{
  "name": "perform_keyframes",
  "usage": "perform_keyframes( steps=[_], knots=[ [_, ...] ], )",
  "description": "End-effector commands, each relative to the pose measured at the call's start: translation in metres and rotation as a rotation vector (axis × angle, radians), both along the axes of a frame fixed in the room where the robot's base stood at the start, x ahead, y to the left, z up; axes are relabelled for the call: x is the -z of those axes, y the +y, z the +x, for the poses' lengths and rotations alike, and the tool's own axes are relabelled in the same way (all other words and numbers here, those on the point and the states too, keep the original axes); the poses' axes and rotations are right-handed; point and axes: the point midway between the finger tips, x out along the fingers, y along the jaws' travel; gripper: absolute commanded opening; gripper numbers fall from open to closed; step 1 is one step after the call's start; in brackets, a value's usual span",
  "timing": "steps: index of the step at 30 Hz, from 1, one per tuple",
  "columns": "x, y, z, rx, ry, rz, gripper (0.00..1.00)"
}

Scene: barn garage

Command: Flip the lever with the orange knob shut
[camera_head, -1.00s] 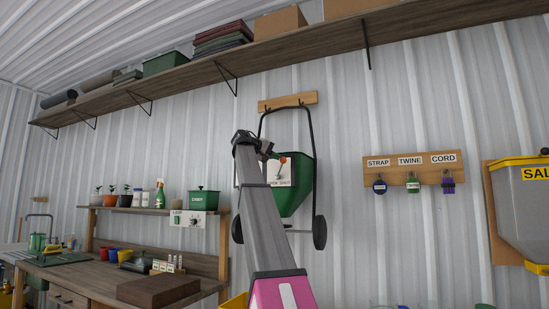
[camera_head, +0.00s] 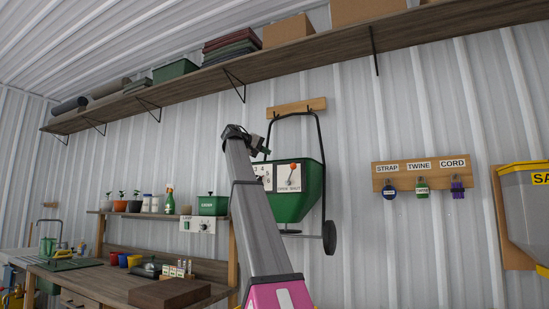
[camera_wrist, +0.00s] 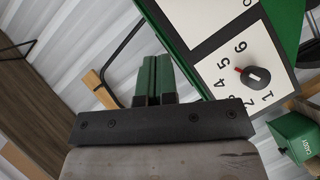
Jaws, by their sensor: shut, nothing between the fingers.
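The lever with the orange knob (camera_head: 293,167) is on a white plate (camera_head: 282,174) on the front of the green spreader hopper (camera_head: 310,185) in the head view. Its knob points up, leaning slightly right; the small lettering below is hard to read. My gripper (camera_head: 264,150) is at the upper left of this plate, apart from the lever in the picture; its distance from the hopper is unclear. In the wrist view my green fingers (camera_wrist: 153,78) are together and empty. The lever itself is not visible there.
A numbered dial (camera_wrist: 256,76) with a black knob sits on a white plate beside the lever's plate. The spreader's black handle (camera_head: 320,135) hangs from a wooden wall rack (camera_head: 297,107). A workbench (camera_head: 110,280) stands left; a hook board (camera_head: 425,173) hangs right.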

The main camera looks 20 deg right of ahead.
Motion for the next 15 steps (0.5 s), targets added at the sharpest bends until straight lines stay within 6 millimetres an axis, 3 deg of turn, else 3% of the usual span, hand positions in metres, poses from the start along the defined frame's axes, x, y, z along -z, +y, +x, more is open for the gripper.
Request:
perform_keyframes(
  steps=[6,15],
  knots=[
    [-0.008,0.025,-0.005,-0.002,0.001,0.0,0.0],
    [-0.01,0.029,-0.007,0.001,0.0,0.0,0.0]
  ],
)
